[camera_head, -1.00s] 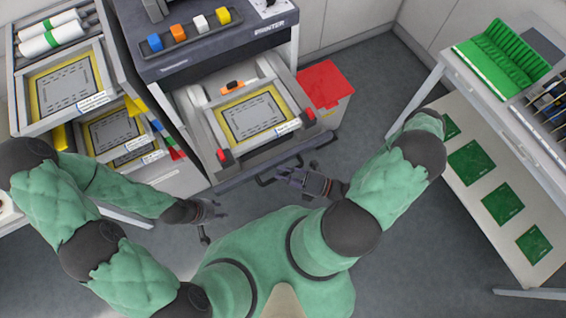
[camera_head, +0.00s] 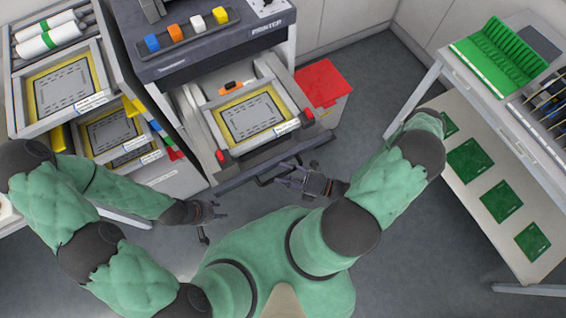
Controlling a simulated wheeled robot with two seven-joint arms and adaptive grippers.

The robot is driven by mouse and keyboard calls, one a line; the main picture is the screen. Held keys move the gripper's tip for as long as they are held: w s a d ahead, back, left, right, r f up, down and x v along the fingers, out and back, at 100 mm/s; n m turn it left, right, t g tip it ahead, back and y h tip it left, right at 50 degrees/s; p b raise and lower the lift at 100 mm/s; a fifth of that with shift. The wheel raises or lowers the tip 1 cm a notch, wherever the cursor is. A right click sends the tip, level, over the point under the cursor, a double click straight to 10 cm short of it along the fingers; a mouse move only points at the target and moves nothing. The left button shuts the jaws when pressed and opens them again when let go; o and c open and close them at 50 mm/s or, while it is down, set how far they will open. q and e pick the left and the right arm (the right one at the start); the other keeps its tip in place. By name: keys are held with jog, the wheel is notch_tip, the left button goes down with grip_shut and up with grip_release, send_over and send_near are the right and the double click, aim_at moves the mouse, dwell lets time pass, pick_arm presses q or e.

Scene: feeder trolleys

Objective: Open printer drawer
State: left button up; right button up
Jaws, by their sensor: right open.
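The printer (camera_head: 215,45) stands at the back centre, with its drawer (camera_head: 273,153) pulled out toward me. A yellow-edged frame (camera_head: 247,118) lies in the drawer, with red knobs at its front corners. A dark handle bar (camera_head: 258,177) runs along the drawer front. My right gripper (camera_head: 283,180) is open at the handle bar, pointing left; whether it touches the bar is hard to tell. My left gripper (camera_head: 213,222) is open and empty, left of and below the drawer front, clear of it.
A rack (camera_head: 70,125) with framed trays and white rolls stands left. A red-lidded bin (camera_head: 325,84) is right of the drawer. A trolley (camera_head: 490,100) with a green rack and green boards stands right. Grey floor between is free.

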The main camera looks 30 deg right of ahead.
jog(key=v, duration=1.1)
jog(key=shift+s+d, duration=0.2)
jog(key=shift+d, duration=0.1)
